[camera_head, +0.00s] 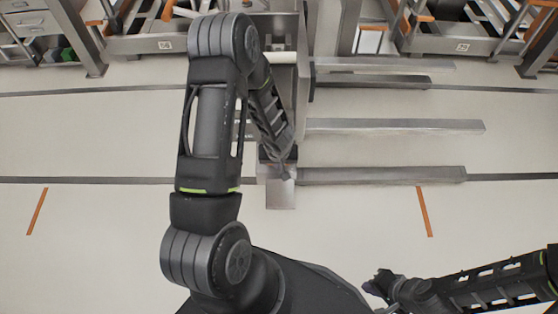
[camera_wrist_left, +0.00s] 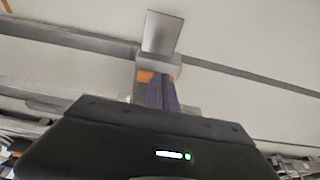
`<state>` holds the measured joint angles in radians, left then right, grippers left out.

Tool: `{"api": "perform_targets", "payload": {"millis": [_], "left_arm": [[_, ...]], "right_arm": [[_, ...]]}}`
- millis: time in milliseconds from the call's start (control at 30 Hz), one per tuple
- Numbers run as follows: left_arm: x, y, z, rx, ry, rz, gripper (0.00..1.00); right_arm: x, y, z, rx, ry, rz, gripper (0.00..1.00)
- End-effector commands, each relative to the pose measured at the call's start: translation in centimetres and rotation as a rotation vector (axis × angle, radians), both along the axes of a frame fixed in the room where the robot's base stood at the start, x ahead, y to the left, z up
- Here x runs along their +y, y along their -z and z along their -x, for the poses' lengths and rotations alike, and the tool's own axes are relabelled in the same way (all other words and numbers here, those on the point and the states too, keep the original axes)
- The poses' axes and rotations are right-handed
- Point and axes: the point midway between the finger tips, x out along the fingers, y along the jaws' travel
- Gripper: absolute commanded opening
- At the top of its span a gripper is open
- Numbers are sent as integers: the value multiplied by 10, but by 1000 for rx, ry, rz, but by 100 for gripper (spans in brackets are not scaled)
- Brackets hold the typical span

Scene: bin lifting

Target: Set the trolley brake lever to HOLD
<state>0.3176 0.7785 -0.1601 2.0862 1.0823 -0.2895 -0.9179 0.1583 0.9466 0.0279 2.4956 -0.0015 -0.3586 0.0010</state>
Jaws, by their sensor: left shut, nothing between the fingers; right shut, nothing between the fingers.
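A flat grey metal plate (camera_head: 280,195) sticks out at the near end of the metal frame; it looks like the brake lever's pedal, but I cannot be sure. It also shows at the top of the left wrist view (camera_wrist_left: 162,33), beyond a grey block with an orange patch (camera_wrist_left: 146,76). My left gripper (camera_head: 284,173) is shut and empty, pointing down over the plate's far end; I cannot tell whether it touches. Its fingers (camera_wrist_left: 162,94) overlap the block in the left wrist view. My right gripper (camera_head: 378,284) is shut and empty at lower right, away from the frame. No HOLD marking is readable.
Grey metal rails (camera_head: 395,125) run right from the frame. Metal racks with orange parts (camera_head: 465,45) stand at the back on both sides. Orange floor strips (camera_head: 424,211) lie left and right. The pale floor in front is mostly clear.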

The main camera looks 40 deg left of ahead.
Motion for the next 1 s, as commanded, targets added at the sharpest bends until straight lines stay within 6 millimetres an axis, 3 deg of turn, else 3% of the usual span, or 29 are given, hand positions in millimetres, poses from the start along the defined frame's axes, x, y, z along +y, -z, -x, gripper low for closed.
{"api": "perform_targets", "payload": {"millis": [100,300,1000], "left_arm": [[-9,-26,11,-2,2,1,0],[-17,-44,22,-1,1,0,0],[-19,-45,24,-1,1,0,0]], "right_arm": [[0,-11,0,0,-1,0,0],[0,-17,0,-1,-1,0,0],[0,-17,0,-1,-1,0,0]]}}
